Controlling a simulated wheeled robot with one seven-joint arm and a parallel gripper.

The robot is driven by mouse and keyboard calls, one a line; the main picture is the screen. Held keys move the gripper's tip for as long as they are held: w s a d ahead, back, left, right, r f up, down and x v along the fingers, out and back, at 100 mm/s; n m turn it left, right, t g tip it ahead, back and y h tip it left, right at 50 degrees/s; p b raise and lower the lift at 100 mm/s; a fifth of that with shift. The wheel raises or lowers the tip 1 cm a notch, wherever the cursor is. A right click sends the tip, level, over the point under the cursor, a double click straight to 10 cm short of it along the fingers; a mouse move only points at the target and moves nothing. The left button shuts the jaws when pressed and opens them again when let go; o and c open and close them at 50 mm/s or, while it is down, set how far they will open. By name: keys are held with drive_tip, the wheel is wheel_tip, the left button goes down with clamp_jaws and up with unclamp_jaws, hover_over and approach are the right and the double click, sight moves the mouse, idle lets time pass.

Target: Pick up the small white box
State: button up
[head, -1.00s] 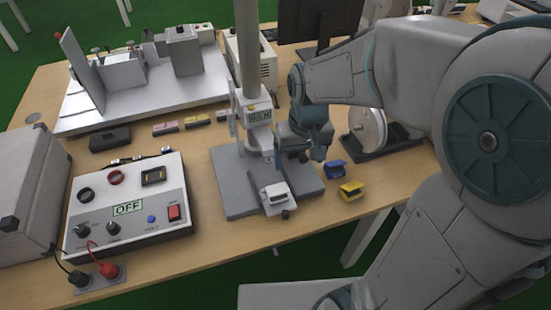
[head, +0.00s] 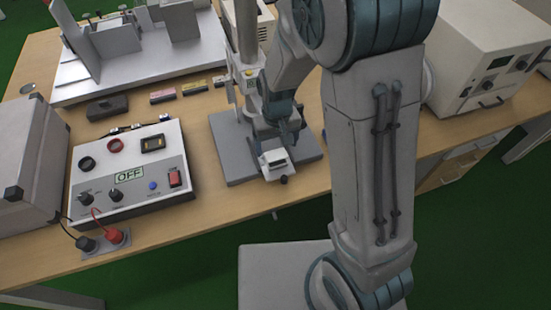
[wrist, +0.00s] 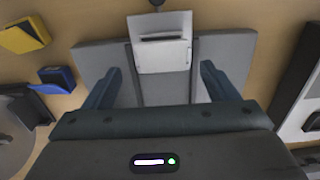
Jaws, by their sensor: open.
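The small white box (head: 275,163) sits on a fixture on the grey base plate of the test stand, near the table's front edge. In the wrist view the white box (wrist: 162,43) lies at top centre, ahead of my gripper. My gripper (head: 287,138) is just behind and above the box in the head view. In the wrist view my gripper (wrist: 168,76) has its two fingers spread wide, with nothing held between them. The fingertips point toward the box's sides, and I cannot tell the remaining height.
The test stand (head: 245,45) rises close beside my arm. A control box (head: 130,180) reading OFF stands to the left. A large beige instrument (head: 485,65) stands at right.

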sight(276, 154)
drive_tip(key=shift+s+a+f+p, duration=0.15)
drive_tip(key=shift+f+p, duration=0.2)
drive_tip(key=shift+f, duration=2.2)
drive_tip(key=c, duration=1.1)
drive_tip(key=shift+c, duration=0.2)
drive_tip(key=shift+r, duration=0.1)
drive_tip(key=shift+r, duration=0.55)
drive_tip(key=r, duration=0.3)
drive_tip(key=shift+d+b, duration=0.3)
drive_tip(key=s+d+r+b, duration=0.1)
drive_tip(key=s+d+r, duration=0.2)
drive_tip(key=d+r, duration=0.3)
drive_tip(key=d, duration=0.4)
drive_tip(key=shift+d+r, duration=0.35)
